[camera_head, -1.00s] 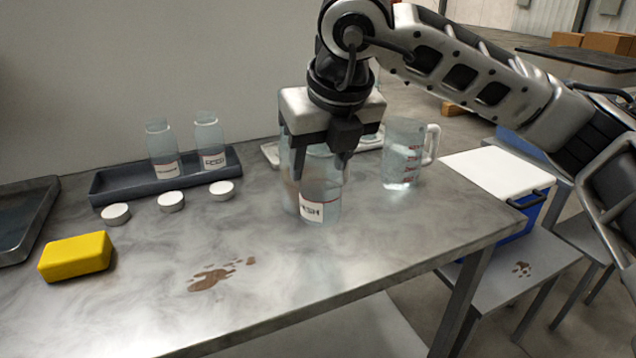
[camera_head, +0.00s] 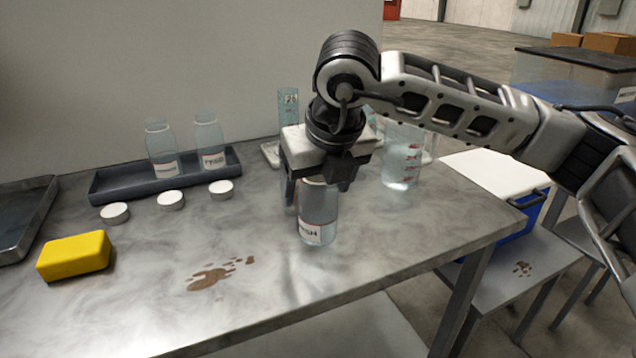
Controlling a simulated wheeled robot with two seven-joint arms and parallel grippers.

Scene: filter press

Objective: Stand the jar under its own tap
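My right gripper (camera_head: 318,185) is shut on a clear glass jar (camera_head: 319,212) with a white label ending in "SH", the rest hard to read. The fingers are around the jar's upper part, and the jar is upright over the steel table (camera_head: 400,250). I cannot tell whether its base touches the table. Two similar labelled jars stand in the dark tray at the back left: one on the left (camera_head: 161,145), one on the right (camera_head: 208,140). No tap shows in this view. My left gripper is out of view.
The dark tray (camera_head: 120,186) has three white lids (camera_head: 171,200) in front. A yellow sponge (camera_head: 74,256) and a brown spill (camera_head: 215,276) lie nearer. A measuring jug (camera_head: 401,165) and a tall cylinder (camera_head: 288,98) stand behind my gripper. A white-lidded blue box (camera_head: 495,185) is at right.

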